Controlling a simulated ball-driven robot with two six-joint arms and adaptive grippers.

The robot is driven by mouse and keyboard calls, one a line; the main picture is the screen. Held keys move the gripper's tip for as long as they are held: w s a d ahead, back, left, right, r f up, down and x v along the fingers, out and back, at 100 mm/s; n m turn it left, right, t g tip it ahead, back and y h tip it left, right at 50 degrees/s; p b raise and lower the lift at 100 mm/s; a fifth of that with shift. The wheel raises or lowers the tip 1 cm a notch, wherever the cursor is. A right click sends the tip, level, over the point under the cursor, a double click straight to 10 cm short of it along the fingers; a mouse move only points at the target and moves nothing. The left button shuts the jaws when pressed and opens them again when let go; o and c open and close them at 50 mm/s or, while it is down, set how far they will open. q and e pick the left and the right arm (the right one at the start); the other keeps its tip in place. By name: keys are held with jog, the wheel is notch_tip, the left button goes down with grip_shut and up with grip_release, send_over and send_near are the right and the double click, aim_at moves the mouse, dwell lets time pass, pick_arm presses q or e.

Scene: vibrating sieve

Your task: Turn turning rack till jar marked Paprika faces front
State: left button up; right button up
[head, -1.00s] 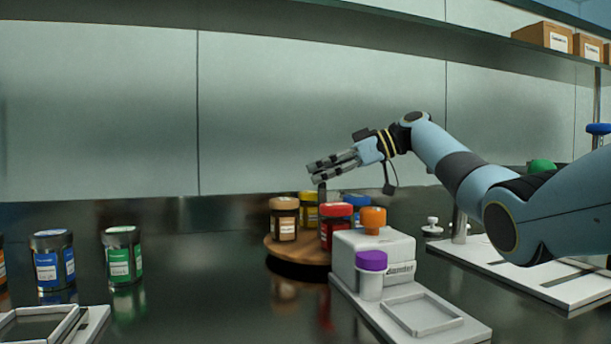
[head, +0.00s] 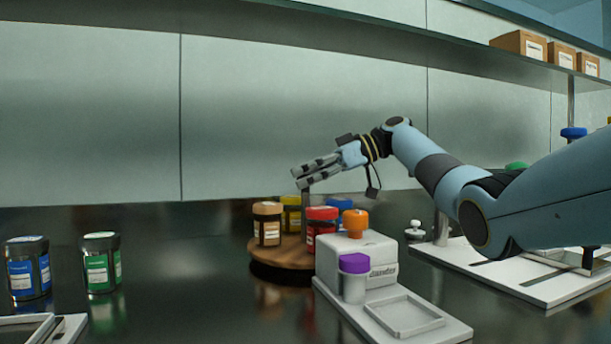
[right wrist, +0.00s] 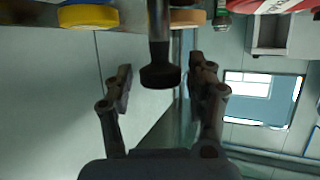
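The round wooden turning rack (head: 283,262) stands on the dark counter. It carries a jar with a tan lid (head: 267,226), a yellow jar (head: 291,214), a red jar (head: 319,225) and a blue-lidded jar (head: 339,206). Their labels are too small to read. My right gripper (head: 298,177) is above the rack, fingers apart. In the right wrist view a dark post with a round knob (right wrist: 160,76) shows between the open fingers (right wrist: 160,66); I cannot tell if they touch it. My left gripper is out of view.
A white device (head: 362,262) with orange and purple lids stands right in front of the rack. Blue (head: 27,268) and green (head: 101,263) jars stand at left. A white stand (head: 500,275) is at right. Boxes sit on the shelf (head: 400,35) above.

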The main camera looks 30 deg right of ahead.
jog(key=shift+r, duration=0.1)
notch_tip(320, 180, up, 10)
jog(key=shift+f, duration=0.1)
dwell(0.4)
dwell(0.4)
